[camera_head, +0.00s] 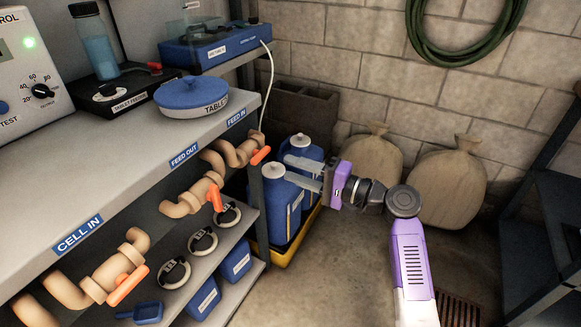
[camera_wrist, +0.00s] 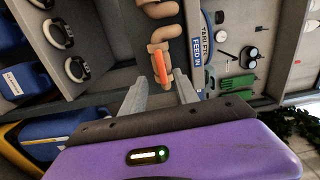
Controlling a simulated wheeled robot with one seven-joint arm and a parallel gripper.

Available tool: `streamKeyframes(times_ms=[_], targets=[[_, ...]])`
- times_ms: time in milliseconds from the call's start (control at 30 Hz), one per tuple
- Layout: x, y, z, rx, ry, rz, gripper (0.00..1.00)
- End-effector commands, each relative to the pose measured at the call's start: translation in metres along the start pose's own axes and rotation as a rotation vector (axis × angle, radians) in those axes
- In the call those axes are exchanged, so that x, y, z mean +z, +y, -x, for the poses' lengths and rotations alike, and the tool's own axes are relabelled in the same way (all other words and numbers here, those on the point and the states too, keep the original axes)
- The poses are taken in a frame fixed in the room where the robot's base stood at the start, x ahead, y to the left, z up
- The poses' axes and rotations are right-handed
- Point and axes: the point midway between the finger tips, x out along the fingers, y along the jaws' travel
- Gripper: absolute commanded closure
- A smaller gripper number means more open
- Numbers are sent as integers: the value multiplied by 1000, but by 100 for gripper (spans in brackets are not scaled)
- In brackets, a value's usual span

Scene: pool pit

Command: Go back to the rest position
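My gripper (camera_head: 306,174) is purple with grey fingers and points left toward the shelf unit in the head view. Its two fingers stand apart with nothing between them. In the wrist view my gripper (camera_wrist: 161,92) is also spread and empty, and the orange valve handle (camera_wrist: 159,66) of the feed-in pipe shows beyond the fingertips, apart from them. In the head view that orange handle (camera_head: 260,155) is left of the fingers. Blue jugs (camera_head: 281,205) stand behind and below the fingers; whether the fingers touch them cannot be told.
The grey shelf unit (camera_head: 110,160) carries labelled pipes with orange handles, a tablet tub (camera_head: 191,96) and a test device (camera_head: 28,65). Two sacks (camera_head: 452,184) lean on the back wall. A dark rack (camera_head: 545,215) stands at the right. A floor grate (camera_head: 459,309) lies lower right.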

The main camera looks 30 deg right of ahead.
Motion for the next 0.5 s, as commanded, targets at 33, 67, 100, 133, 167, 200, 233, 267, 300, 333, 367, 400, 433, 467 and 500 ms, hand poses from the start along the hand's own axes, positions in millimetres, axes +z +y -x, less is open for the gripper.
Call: streamKeyframes(times_ms=[33,67,100,133,167,200,233,267,300,333,367,400,433,467,500], targets=[[0,0,0,0,0,0,64],[0,0,0,0,0,0,64],[0,0,0,0,0,0,64],[0,0,0,0,0,0,64],[0,0,0,0,0,0,64],[0,0,0,0,0,0,64],[0,0,0,0,0,0,64],[0,0,0,0,0,0,64],[0,0,0,0,0,1,64],[0,0,0,0,0,2,64],[0,0,0,-1,2,6,64],[-3,-1,0,-5,12,13,64],[-6,-2,0,-6,24,21,64],[-10,-2,0,-5,42,31,64],[-18,-2,0,-2,73,52,64]])
